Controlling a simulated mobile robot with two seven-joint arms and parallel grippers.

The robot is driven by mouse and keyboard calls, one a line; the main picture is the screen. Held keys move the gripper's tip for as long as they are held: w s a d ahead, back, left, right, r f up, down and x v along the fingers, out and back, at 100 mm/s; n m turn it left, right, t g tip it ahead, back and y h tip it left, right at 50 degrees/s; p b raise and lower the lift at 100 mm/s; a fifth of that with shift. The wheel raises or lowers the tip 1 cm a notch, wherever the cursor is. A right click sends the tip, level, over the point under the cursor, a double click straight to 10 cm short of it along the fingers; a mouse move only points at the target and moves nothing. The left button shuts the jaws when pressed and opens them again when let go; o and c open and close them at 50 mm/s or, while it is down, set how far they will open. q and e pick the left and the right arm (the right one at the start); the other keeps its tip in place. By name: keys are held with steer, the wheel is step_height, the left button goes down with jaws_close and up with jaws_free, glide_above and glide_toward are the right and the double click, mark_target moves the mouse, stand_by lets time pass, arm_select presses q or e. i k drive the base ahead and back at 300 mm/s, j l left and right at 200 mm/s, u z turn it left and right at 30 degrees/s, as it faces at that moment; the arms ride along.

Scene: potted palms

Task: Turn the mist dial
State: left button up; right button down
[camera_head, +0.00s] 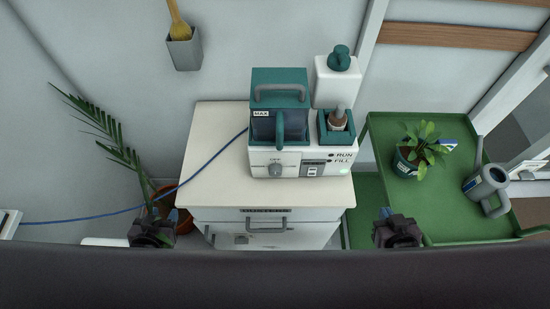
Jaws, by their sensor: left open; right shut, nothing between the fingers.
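The mist dial (275,170) is a small grey knob on the front panel of the white and green mist machine (262,157), which stands on a cream cabinet top. My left gripper (170,216) is open and empty, low at the left, beside the cabinet and in front of the palm's pot. My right gripper (386,213) is shut and empty, low at the right, by the green cart's left edge. Both are well apart from the dial. Nothing covers the dial.
The cabinet (215,187) has a bare top left of the machine, crossed by a blue cable (205,172). A potted palm (110,135) stands at the left. The green cart (420,215) holds a potted plant (407,160) and a grey watering can (485,183).

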mark_target(275, 170)
steer(key=k, duration=0.35)
steer(key=l+u, duration=0.3)
steer(key=k+u, duration=0.1)
steer(key=u, duration=0.2)
steer(key=i+l+u, duration=0.1)
steer(key=u, duration=0.25)
steer(key=l+u, duration=0.5)
steer(key=u, duration=0.2)
